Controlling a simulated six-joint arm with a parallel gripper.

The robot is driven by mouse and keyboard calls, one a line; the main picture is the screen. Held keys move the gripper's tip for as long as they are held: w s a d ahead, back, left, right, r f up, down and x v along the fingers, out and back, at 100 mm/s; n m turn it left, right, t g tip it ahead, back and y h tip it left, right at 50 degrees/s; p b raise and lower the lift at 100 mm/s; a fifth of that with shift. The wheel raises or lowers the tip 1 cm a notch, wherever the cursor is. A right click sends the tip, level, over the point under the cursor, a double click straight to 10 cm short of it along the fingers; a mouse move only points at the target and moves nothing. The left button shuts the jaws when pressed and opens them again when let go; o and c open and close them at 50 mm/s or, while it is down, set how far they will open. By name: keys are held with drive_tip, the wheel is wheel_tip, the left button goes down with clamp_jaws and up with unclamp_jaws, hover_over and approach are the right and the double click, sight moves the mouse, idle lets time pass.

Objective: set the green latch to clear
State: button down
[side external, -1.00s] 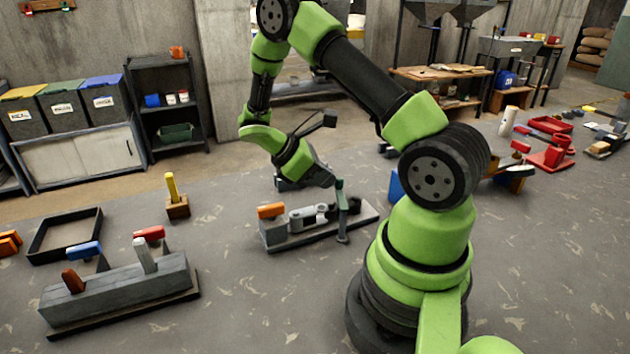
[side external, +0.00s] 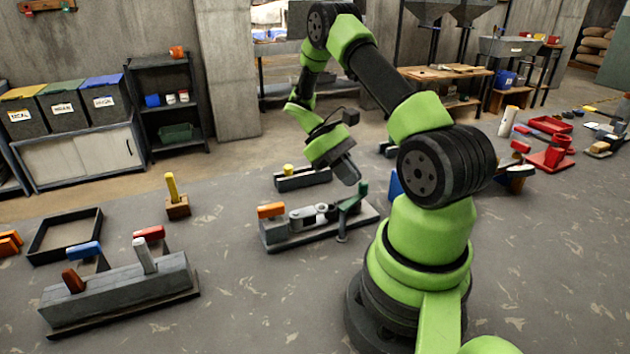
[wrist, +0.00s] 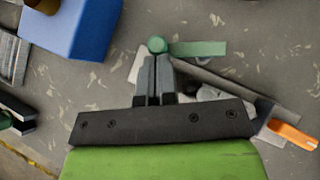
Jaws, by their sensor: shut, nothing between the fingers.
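The green latch (side external: 352,201) is an arm with an upright green knob (side external: 363,188) at the right end of a low grey fixture (side external: 310,237). In the wrist view the latch arm (wrist: 200,48) extends rightward from the round knob (wrist: 158,44). My gripper (side external: 354,182) is shut and empty, above and close to the latch in the side view. In the wrist view its fingertips (wrist: 156,62) are together just below the knob; I cannot tell whether they touch it. No readable clear marking shows.
An orange handle (side external: 270,211) is at the fixture's left end. A block with a yellow knob (side external: 302,180) stands behind it. A blue box (wrist: 75,22) is at upper left in the wrist view. A lever bench (side external: 120,290) is at front left. Floor between is free.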

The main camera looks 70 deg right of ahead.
drive_tip(key=shift+a, duration=0.15)
drive_tip(key=shift+w+a, duration=0.2)
drive_tip(key=shift+a, duration=0.45)
drive_tip(key=v, duration=1)
idle(0.4)
